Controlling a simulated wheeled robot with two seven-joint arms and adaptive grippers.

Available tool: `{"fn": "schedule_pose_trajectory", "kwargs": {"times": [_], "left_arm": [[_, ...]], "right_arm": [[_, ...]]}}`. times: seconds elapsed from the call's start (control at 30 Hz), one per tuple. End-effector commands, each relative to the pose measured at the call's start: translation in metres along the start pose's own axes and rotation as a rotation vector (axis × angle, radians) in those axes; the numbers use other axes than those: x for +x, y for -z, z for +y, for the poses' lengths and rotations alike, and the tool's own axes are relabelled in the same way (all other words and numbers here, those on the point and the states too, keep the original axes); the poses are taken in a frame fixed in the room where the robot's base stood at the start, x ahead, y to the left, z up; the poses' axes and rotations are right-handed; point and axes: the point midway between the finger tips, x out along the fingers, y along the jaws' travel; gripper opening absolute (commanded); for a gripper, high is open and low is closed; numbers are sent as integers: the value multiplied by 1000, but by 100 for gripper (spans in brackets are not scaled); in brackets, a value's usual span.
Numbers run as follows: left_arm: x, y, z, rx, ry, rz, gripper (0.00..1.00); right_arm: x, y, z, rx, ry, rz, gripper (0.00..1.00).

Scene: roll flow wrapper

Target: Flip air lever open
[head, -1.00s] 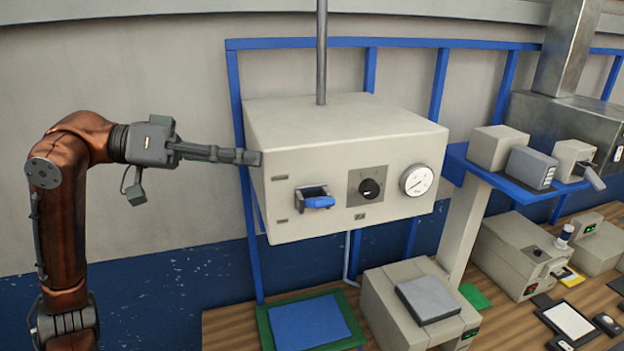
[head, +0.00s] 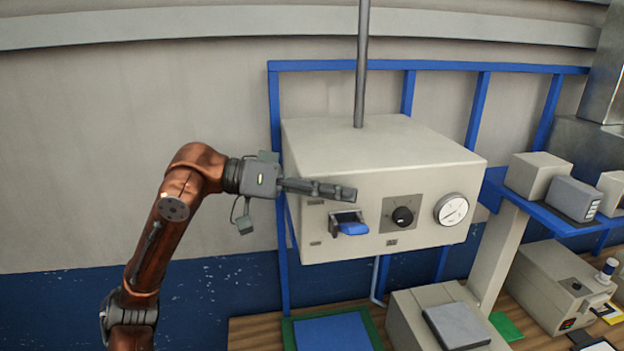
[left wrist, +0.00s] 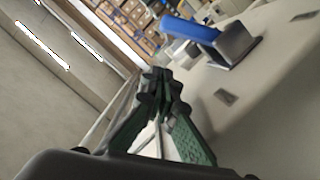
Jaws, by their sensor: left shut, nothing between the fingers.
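The air lever is a blue handle (head: 353,228) on a dark bracket, on the front of a beige box (head: 385,148). It sticks out from the left part of that face. My left gripper (head: 350,193) is shut and empty, just above and slightly left of the lever in the head view, with a visible gap to the handle. In the left wrist view the blue lever (left wrist: 188,29) is at the upper middle, beyond the closed fingertips (left wrist: 160,78). My right gripper does not show.
Right of the lever are a black knob (head: 402,216) and a round gauge (head: 451,209). A blue frame (head: 275,110) stands behind the box, and a grey pipe (head: 362,60) rises from its top. Below is a bench with a blue pad (head: 333,334) and a beige machine.

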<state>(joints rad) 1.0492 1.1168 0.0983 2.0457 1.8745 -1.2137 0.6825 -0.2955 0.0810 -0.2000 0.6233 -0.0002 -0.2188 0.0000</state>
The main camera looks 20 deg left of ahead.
Motion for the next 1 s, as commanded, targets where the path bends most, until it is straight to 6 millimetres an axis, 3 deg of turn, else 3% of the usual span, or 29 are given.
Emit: {"fn": "schedule_pose_trajectory", "kwargs": {"times": [0.1, 0.3, 1.0], "left_arm": [[2, -19, -1, -2, 2, -2, 0], [6, -35, -1, -2, 1, -1, 0], [2, -37, -9, 32, 27, 10, 0]], "right_arm": [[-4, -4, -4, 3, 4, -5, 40], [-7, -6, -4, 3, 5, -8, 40], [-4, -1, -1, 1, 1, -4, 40]]}}
